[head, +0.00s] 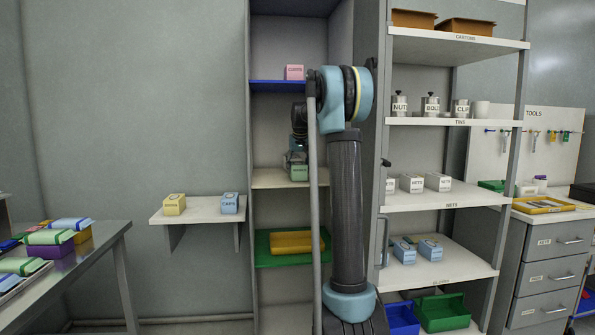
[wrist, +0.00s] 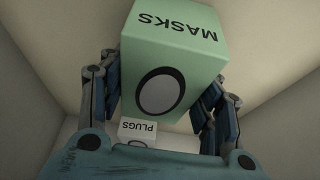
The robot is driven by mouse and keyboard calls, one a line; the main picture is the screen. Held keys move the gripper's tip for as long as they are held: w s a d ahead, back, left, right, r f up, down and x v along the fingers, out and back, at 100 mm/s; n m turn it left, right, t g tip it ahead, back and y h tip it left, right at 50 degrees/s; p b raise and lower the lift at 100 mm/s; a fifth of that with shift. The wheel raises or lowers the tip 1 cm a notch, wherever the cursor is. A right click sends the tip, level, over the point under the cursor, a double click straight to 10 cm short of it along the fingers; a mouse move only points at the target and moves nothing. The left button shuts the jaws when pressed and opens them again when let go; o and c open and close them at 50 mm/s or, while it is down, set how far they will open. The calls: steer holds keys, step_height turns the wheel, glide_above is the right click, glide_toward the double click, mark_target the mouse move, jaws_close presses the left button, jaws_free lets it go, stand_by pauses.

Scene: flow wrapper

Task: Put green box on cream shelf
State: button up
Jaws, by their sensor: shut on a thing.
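The green box (wrist: 185,45), marked MASKS, fills the upper middle of the wrist view. My gripper (wrist: 160,100) is shut on it, with a finger on each side. In the head view the green box (head: 298,173) shows at the tall cabinet, at the cream shelf (head: 268,180), below my gripper (head: 297,157). The box looks to be on or just above the shelf; I cannot tell whether it touches. My arm hides part of the shelf's right side.
A white box marked PLUGS (wrist: 138,129) shows beyond the green box in the wrist view. A blue shelf (head: 275,86) with a pink box (head: 294,72) is above the cream shelf. A green shelf (head: 268,259) with a yellow bin (head: 292,242) is below. The cream shelf's left part looks clear.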

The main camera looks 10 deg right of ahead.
steer(key=shift+f, duration=0.1)
steer(key=o, duration=1.1)
